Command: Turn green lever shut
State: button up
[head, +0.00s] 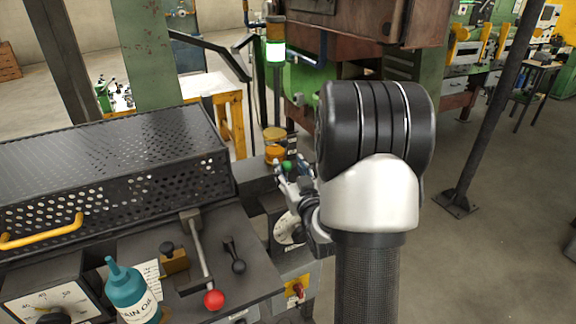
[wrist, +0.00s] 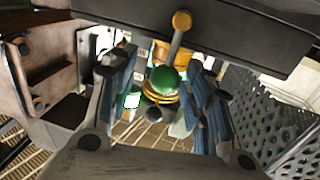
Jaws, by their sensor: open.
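The green lever's ball knob (wrist: 163,80) shows in the middle of the wrist view, between the two blue-padded fingers. A gap shows on each side of it. My gripper (wrist: 165,74) is open and holds nothing. In the head view my gripper (head: 287,175) is low beside the dark console, pointing away, and the small green knob (head: 287,165) shows at its fingertips. The lever's shaft and base are mostly hidden by the fingers and arm. I cannot tell exactly how deep the knob sits between the fingers.
A red-knobbed lever (head: 213,299), a small black lever (head: 234,256) and a teal oil bottle (head: 132,293) are on the near console. A perforated black guard (head: 140,165) stands at left. An orange-capped post (head: 275,153) is close behind my gripper. Open floor lies right.

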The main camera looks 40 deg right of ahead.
grip_shut()
dwell(0.6)
